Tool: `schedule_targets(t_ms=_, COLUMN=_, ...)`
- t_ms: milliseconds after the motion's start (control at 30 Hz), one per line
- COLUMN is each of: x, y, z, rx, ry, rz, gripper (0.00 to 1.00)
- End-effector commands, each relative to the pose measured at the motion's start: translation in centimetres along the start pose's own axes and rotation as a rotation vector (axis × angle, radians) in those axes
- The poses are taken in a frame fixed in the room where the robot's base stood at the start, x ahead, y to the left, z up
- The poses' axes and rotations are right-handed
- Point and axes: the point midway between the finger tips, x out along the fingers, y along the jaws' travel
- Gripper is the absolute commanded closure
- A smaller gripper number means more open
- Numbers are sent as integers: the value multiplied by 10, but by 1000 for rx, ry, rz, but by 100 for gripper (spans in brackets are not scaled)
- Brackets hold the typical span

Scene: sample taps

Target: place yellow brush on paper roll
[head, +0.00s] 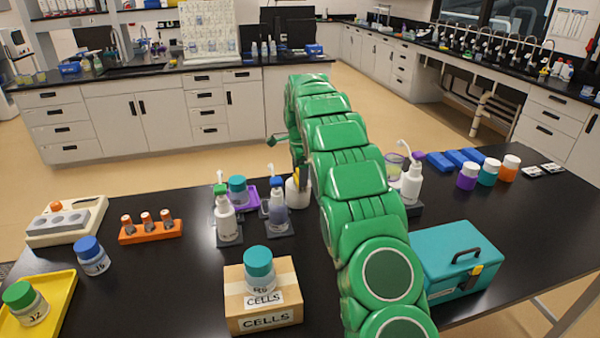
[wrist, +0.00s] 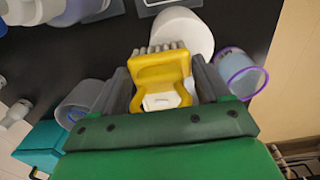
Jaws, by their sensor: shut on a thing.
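The yellow brush (wrist: 160,72) is in my gripper (wrist: 163,82), between its two grey fingers in the wrist view. Its pale bristles point toward the white paper roll (wrist: 182,32) and overlap the roll's edge in that view. I cannot tell whether they touch. In the head view, the paper roll (head: 293,196) stands on the black bench, partly hidden behind my green arm. A small yellow part of the brush (head: 301,176) shows just above it. My gripper (head: 298,160) is mostly hidden there beside the arm.
Pump bottles (head: 226,220) stand left of the roll. A cardboard box (head: 240,310) bearing a teal-lidded jar (head: 259,275) is in front. A purple-rimmed cup (wrist: 243,74) is near the roll.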

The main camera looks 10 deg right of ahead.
Motion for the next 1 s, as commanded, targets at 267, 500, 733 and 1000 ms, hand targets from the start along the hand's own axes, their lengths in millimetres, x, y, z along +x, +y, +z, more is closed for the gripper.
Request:
schedule_targets(t_ms=267, x=1, y=0, z=0, rx=0, ry=0, rz=1, gripper=0)
schedule_targets(t_ms=500, x=-2, y=0, z=0, rx=0, ry=0, rz=0, gripper=0)
schedule_targets(t_ms=733, x=-29, y=-1, z=0, rx=0, ry=0, rz=-3, gripper=0)
schedule_targets(t_ms=1000, x=-68, y=-1, z=1, rx=-1, ry=0, rz=-1, gripper=0)
